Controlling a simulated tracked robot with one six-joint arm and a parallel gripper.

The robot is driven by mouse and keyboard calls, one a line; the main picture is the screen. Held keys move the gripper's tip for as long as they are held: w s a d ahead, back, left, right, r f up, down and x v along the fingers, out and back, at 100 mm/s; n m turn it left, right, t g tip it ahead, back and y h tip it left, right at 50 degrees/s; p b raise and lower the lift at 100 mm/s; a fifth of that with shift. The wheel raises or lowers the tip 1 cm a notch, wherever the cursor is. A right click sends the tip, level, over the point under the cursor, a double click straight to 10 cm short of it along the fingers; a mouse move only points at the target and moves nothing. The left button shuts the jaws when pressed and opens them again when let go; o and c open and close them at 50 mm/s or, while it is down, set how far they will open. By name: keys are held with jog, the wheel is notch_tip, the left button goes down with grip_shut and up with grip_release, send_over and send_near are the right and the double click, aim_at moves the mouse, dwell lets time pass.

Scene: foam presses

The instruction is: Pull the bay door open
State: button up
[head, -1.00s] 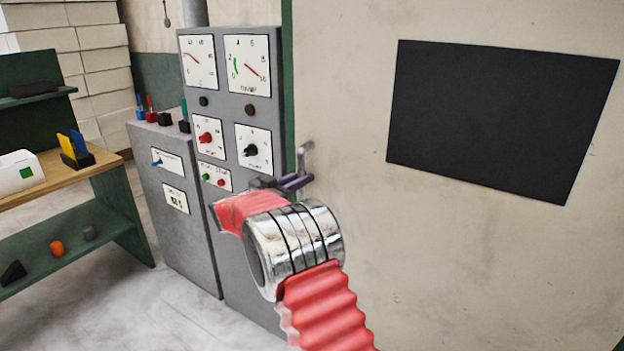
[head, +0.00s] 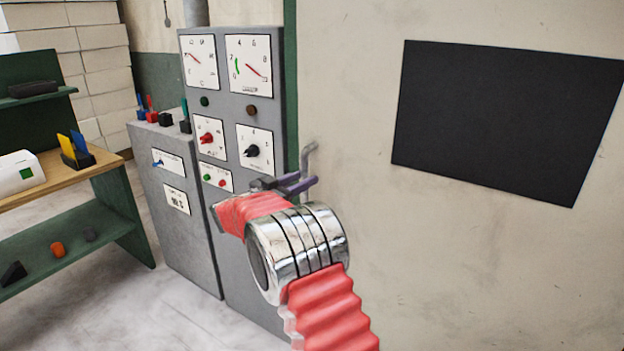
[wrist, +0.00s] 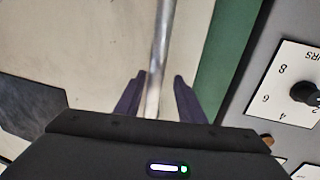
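The pale bay door (head: 345,270) fills the right of the head view. Its metal bar handle (head: 308,158) stands near the door's left edge, beside the green frame. My gripper (head: 299,186) is at this handle, at the end of my red and silver arm. In the wrist view the handle (wrist: 161,45) runs between the two dark fingers of my gripper (wrist: 159,77). The fingers stand apart on either side of the bar, with a visible gap at the right finger. The bar's lower part is hidden behind the gripper body.
A grey gauge cabinet (head: 255,105) and a lower grey cabinet (head: 180,240) stand left of the door. A shelf unit (head: 70,245) is at far left. A black panel (head: 505,120) is on the door. Bare floor (head: 170,320) lies in front.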

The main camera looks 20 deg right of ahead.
jog(key=v, duration=1.3)
jog(key=shift+s+a, duration=0.15)
jog(key=shift+a, duration=0.05)
